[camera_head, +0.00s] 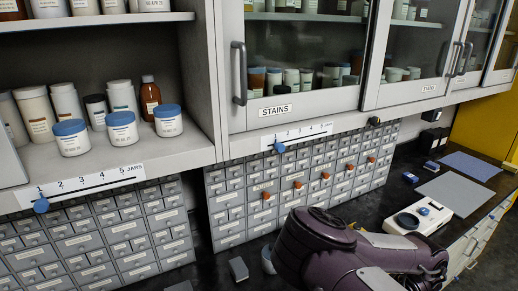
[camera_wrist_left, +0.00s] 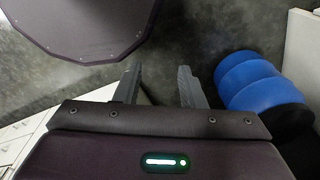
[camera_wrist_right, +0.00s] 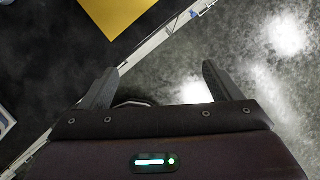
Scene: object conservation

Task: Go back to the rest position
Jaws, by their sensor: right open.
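My right gripper shows in the right wrist view (camera_wrist_right: 160,80), open, with nothing between its wide-spread fingers. Below it are the dark counter and its pale edge, with grey floor beyond. My purple right arm (camera_head: 330,250) crosses the lower right of the head view, over the counter; its fingers cannot be made out there. My left gripper shows in the left wrist view (camera_wrist_left: 158,80), with its fingers apart and empty, over the dark floor. It is out of the head view.
Blue-lidded jars (camera_head: 122,132) stand on the left shelf. Small drawers (camera_head: 90,235) line the back. A white scale-like device (camera_head: 418,217) and a grey mat (camera_head: 455,193) lie on the counter (camera_head: 365,208). A blue rounded object (camera_wrist_left: 250,80) is right of my left gripper.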

